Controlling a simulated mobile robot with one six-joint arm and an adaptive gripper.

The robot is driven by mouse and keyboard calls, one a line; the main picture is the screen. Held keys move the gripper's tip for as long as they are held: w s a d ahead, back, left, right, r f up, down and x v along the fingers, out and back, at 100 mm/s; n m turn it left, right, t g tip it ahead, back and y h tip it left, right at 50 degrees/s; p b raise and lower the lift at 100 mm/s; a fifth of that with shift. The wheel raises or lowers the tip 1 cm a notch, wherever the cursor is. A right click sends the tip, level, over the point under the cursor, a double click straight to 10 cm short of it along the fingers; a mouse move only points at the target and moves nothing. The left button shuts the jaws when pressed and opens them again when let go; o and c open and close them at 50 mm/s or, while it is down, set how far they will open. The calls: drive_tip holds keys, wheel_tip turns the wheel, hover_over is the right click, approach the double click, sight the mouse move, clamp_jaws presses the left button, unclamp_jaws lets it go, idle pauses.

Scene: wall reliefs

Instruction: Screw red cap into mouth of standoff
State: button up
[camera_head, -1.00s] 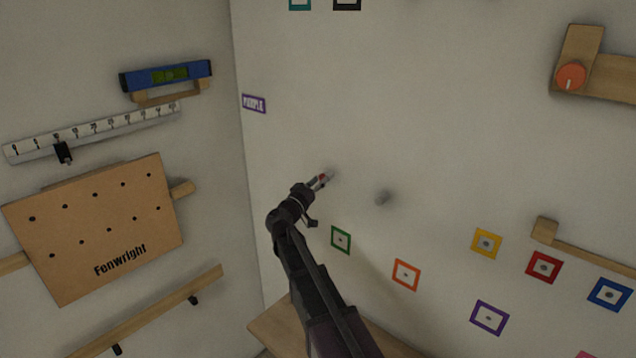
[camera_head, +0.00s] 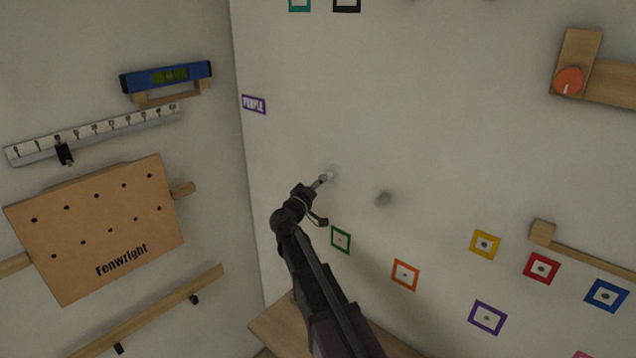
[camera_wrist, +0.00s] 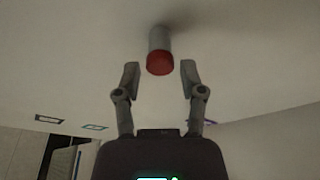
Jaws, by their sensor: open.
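The red cap (camera_wrist: 160,65) sits at the end of a grey cylindrical standoff (camera_wrist: 160,38) that juts from the pale wall. In the wrist view, the cap's outer face points toward my gripper (camera_wrist: 160,80). My gripper is open, with one finger on each side of the cap and a visible gap to both. The fingertips are about level with the cap's outer end. In the head view, my gripper (camera_head: 319,182) is close to the wall, and the pale tip of the standoff (camera_head: 329,176) shows just beyond it. The cap is hidden there. How deep its thread sits cannot be seen.
Coloured square frames, including green (camera_head: 341,240) and orange (camera_head: 405,274), lie below. A board marked Fenwright (camera_head: 95,230) hangs on the left wall. The wall around my gripper is mostly bare.

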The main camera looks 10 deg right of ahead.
clamp_jaws()
drive_tip(key=shift+w+m+g+h+b, duration=0.1)
drive_tip(key=shift+m+g+h+b, duration=0.3)
drive_tip(key=shift+m, duration=1.15)
drive_tip(key=shift+m+g+h+b, duration=0.15)
drive_tip(key=shift+m+h, duration=0.45)
drive_tip(key=shift+m, duration=0.95)
